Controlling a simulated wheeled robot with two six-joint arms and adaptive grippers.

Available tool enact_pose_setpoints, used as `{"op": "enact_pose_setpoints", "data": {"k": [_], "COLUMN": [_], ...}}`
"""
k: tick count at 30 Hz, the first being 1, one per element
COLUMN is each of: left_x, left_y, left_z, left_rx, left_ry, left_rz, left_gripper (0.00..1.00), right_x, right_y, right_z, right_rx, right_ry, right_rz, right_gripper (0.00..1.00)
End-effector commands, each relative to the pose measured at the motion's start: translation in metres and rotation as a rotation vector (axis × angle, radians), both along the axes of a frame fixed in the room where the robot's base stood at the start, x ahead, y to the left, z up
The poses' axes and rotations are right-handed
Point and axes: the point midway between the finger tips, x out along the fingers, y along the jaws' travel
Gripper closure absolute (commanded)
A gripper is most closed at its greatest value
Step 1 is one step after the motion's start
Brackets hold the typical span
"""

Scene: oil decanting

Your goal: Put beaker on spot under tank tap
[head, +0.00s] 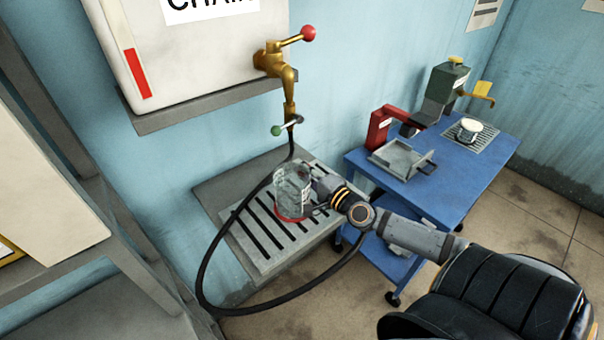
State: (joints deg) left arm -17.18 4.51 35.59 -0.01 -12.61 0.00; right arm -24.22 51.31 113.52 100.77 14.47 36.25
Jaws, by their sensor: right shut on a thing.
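A clear beaker (291,188) with a red base is over the slotted grate (262,242) below the tank (180,50). The tank has a brass tap (275,62) with a red-knobbed lever, and a nozzle with a green knob (276,130) hangs beneath it. My right gripper (314,194) is shut on the beaker from its right side. The beaker looks upright; I cannot tell whether its base touches the grate. Any marked spot beneath it is hidden. My left gripper is not in view.
A blue cart (455,185) at the right carries a red device (380,128), a metal tray (398,160) and a green dispenser (447,84). Grey shelving (95,200) stands at the left.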

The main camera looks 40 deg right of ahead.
Motion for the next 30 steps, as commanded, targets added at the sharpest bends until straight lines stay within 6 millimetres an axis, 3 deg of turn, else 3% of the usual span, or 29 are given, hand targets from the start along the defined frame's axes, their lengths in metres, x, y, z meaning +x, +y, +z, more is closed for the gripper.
{"op": "enact_pose_setpoints", "data": {"k": [8, 9, 13, 23, 30], "left_x": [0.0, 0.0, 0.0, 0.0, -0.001], "left_y": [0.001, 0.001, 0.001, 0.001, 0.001], "left_z": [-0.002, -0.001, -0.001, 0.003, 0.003], "left_rx": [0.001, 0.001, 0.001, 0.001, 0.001], "left_ry": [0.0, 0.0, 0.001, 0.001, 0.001], "left_rz": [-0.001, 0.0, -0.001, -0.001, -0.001], "left_gripper": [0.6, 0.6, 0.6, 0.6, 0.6], "right_x": [0.0, 0.0, 0.0, 0.0, -0.027], "right_y": [0.0, 0.0, 0.0, 0.0, -0.001], "right_z": [-0.002, -0.001, -0.001, 0.004, 0.001], "right_rx": [0.0, 0.0, 0.0, -0.001, -0.01], "right_ry": [-0.001, -0.001, -0.001, -0.001, 0.006], "right_rz": [0.0, 0.0, 0.0, 0.001, 0.009], "right_gripper": [1.0, 0.78, 0.6, 0.6, 0.6]}}
